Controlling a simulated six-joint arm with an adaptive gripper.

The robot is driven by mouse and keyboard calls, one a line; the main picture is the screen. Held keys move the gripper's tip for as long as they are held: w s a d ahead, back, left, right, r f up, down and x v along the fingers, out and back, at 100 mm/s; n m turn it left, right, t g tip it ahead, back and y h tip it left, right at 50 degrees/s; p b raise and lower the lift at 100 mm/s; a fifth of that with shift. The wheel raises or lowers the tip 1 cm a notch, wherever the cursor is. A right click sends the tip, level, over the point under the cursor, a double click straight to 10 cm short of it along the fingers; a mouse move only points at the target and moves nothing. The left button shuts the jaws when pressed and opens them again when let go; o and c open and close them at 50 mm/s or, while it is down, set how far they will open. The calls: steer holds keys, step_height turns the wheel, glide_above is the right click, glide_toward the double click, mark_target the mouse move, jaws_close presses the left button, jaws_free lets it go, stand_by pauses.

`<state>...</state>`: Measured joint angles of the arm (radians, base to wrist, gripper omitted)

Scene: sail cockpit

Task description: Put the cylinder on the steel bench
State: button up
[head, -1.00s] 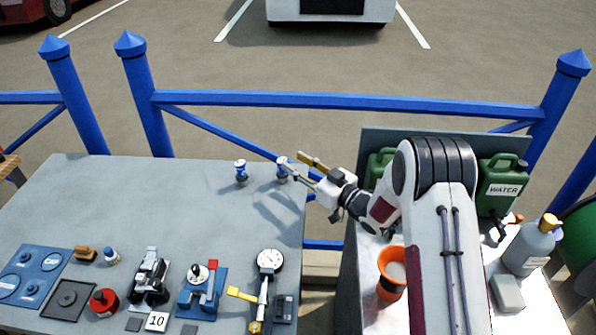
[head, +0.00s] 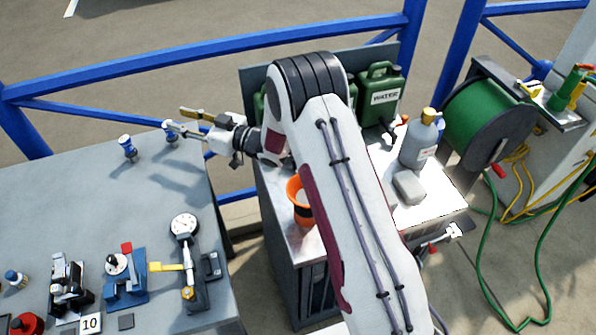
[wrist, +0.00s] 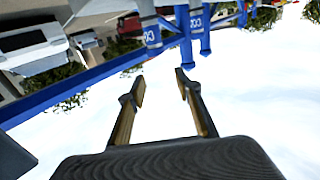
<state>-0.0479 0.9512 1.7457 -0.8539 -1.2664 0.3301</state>
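Two small blue-and-white cylinders stand upright near the far edge of the grey table (head: 60,200): the left cylinder (head: 127,146) and the right cylinder (head: 169,129). My gripper (head: 178,120) is at the right one in the head view; contact cannot be told. In the wrist view my gripper (wrist: 160,82) is open with nothing between its fingers. That view is upside down and shows two blue shapes with white labelled bands, one (wrist: 152,38) and another (wrist: 196,22), beyond the fingertips. The steel bench (head: 440,208) is at the right, partly hidden by my arm.
The bench carries an orange cup (head: 299,200), a green water can (head: 380,95), a grey bottle (head: 419,140) and a grey block (head: 409,187). A dial gauge (head: 184,226) and other tools line the table's front. A blue railing (head: 220,65) runs behind. Bare bench shows right of my arm.

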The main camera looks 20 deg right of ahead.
steer(key=d+r+m+t+h, duration=0.25)
steer(key=d+r+h, duration=0.45)
steer(key=d+r, duration=0.35)
steer(key=s+d+r+m+g+h, duration=0.25)
steer(key=s+d+r+h, duration=0.25)
steer(key=s+d+r, duration=0.35)
steer(key=s+d+m+g+h, duration=0.1)
steer(key=s+d+m, duration=0.15)
steer(key=s, duration=0.65)
steer(key=s+d+m+g+h, duration=0.1)
steer(key=s+d, duration=0.2)
steer(key=s, duration=0.7)
steer(key=s+a+f+g, duration=0.1)
steer(key=s+f+g, duration=0.1)
steer(key=s, duration=0.8)
steer(key=s+a+f+m+g, duration=0.1)
steer(key=s+f+g, duration=0.1)
steer(key=s, duration=0.8)
steer(key=shift+f, duration=0.15)
steer(key=shift+o, duration=0.4)
steer(key=shift+w, duration=0.1)
